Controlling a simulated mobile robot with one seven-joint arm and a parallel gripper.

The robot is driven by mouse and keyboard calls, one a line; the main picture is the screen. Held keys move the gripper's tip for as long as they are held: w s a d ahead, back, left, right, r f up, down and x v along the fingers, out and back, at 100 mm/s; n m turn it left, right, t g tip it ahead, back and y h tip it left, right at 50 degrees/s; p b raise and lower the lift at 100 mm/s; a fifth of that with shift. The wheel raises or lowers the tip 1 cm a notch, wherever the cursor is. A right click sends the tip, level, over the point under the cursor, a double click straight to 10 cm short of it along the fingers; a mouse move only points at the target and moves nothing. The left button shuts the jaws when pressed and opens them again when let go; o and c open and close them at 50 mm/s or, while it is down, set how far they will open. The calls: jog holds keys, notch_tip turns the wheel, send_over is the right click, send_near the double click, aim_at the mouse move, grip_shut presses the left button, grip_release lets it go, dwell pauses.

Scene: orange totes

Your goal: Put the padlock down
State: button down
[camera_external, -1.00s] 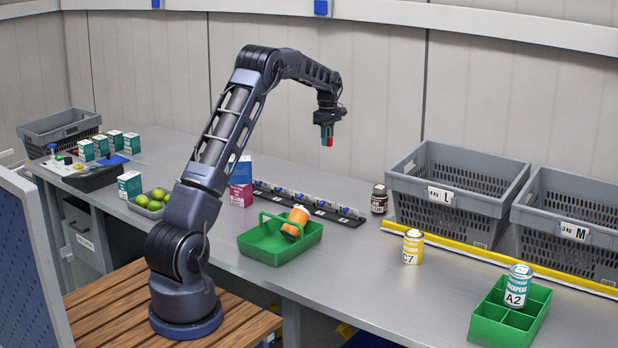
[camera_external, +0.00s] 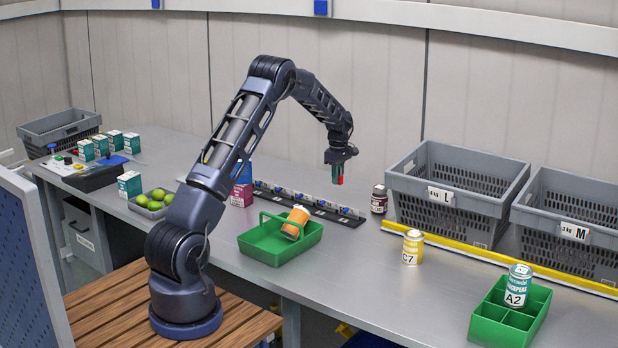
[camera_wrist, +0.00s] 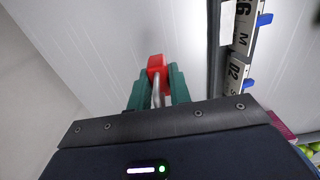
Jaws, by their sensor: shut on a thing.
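A red padlock (camera_wrist: 156,66) with a silver shackle is between the green fingers of my gripper (camera_wrist: 157,92) in the wrist view. My gripper is shut on it at the shackle, and the red body sticks out past the fingertips. In the external view my gripper (camera_external: 337,174) points down, and the red padlock (camera_external: 340,180) shows at its tip. The padlock is held in the air above the grey table (camera_external: 350,270), apart from its surface. Part of the shackle is hidden by the fingers.
A black labelled rail (camera_external: 310,206) with blue clips lies below and left of my gripper. A dark jar (camera_external: 379,199), yellow can (camera_external: 413,247) and grey crate L (camera_external: 455,195) stand right. Bare table lies between tray and yellow can.

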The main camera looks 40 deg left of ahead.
aim_at(337, 200)
jog(key=shift+f, duration=3.15)
jog(key=shift+f, duration=0.15)
jog(key=c, duration=1.3)
grip_release()
